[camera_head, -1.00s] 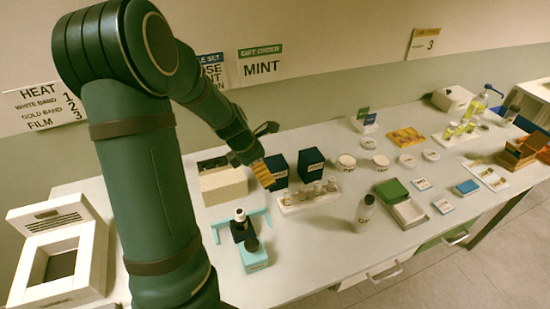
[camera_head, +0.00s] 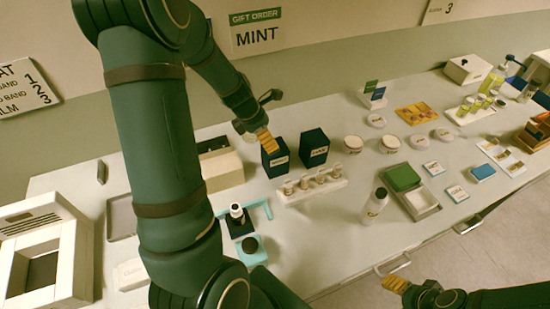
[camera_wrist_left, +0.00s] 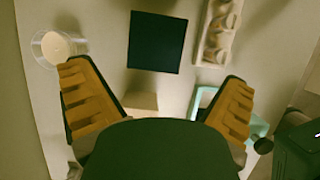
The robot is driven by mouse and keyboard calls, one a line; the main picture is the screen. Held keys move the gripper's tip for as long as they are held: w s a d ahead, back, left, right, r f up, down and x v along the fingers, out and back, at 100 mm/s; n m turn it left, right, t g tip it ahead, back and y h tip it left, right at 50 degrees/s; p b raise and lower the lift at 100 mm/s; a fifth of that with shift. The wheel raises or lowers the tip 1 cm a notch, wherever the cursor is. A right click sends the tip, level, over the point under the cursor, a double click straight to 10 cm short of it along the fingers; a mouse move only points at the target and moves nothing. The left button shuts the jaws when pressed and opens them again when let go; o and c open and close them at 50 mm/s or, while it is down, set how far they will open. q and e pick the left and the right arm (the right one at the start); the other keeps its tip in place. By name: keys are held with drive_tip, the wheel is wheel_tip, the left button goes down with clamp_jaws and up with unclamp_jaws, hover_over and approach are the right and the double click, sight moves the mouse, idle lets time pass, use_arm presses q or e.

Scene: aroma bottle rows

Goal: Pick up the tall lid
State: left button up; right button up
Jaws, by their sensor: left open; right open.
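Two dark blue box-shaped pieces with pale labels stand side by side on the table: a left one (camera_head: 276,160) and a right one (camera_head: 314,148). I cannot tell for sure which is the tall lid. My left gripper (camera_head: 268,120) is open and empty, above and just behind the left dark piece. In the left wrist view, a dark square top (camera_wrist_left: 157,42) lies ahead of the spread fingers of this gripper (camera_wrist_left: 160,100), touching neither. My right gripper (camera_head: 396,284) is at the lower right, over the floor beyond the table's front edge, away from both pieces.
A pale rack of small bottles (camera_head: 312,186) stands in front of the dark pieces. A beige box (camera_head: 222,168) is to their left, and a turquoise stand (camera_head: 250,250) is nearer me. Round lidded jars (camera_head: 353,144) stand to the right. A white bottle (camera_head: 375,202) is near the front edge.

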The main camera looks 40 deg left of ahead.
sight(275, 158)
use_arm(q)
drive_tip(key=x, duration=0.3)
drive_tip(key=b+x, duration=0.1)
drive_tip(key=x, duration=0.1)
drive_tip(key=b+x, duration=0.1)
drive_tip(key=x, duration=0.2)
drive_tip(key=shift+w+a+f, duration=0.1)
drive_tip(key=shift+a+f, duration=0.15)
drive_tip(key=shift+f, duration=0.15)
drive_tip(key=c, duration=1)
drive_tip(key=shift+c, duration=0.2)
